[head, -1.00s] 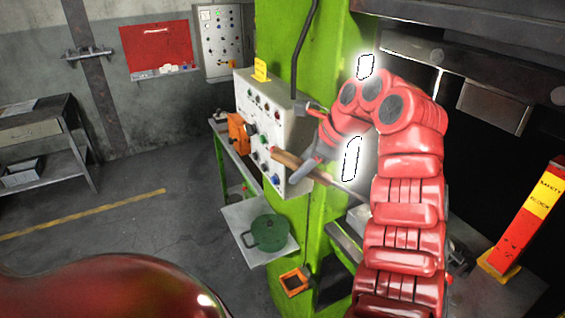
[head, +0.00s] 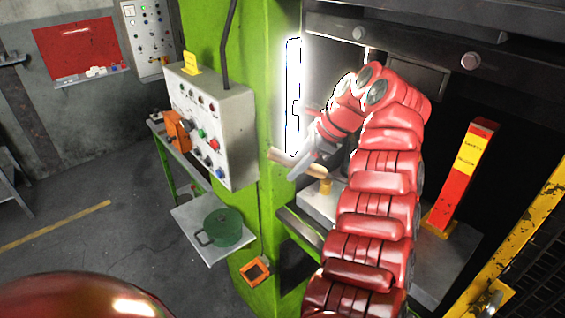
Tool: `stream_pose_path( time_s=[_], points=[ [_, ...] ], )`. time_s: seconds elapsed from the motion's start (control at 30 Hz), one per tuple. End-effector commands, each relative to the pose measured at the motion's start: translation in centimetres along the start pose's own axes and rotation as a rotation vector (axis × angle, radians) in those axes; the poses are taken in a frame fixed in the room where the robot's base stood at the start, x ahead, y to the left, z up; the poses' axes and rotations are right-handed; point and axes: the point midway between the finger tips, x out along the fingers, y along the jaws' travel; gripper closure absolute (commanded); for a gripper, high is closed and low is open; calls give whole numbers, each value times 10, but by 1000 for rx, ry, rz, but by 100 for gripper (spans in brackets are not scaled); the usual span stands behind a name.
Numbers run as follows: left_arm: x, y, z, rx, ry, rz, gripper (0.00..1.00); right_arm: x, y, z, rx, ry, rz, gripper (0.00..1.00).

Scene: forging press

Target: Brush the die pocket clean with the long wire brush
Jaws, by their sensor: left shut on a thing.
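My left gripper (head: 304,165) is shut on the wooden handle of the long wire brush (head: 279,157), in front of the press opening. The handle's butt end sticks out to the left of the fingers. The brush's rod and bristles cannot be made out behind my gripper and arm. A pale grey block (head: 316,205) with a small brass-coloured piece on it lies below the gripper in the press. My arm covers much of the press bed, and the die pocket cannot be made out. My right gripper is not in view.
The green press column (head: 267,215) and control box (head: 216,110) stand left of the gripper. A red and yellow safety block (head: 466,175) stands at the right on the bed. A green pot (head: 222,228) sits on a low shelf. A yellow guard (head: 520,240) rises at right.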

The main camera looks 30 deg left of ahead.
Motion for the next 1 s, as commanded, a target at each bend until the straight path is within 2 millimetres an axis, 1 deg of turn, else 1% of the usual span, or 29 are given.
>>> stream_pose_path(
  time_s=[0.1, 0.27, 1.0],
  points=[
    [-1, 0, -6, 1, 0, -1, 100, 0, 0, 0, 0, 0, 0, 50],
    [-2, 0, -9, 1, 0, 0, 100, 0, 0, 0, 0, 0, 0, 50],
    [-2, 2, -9, 1, 0, 0, 100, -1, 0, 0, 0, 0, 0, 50]
  ],
)
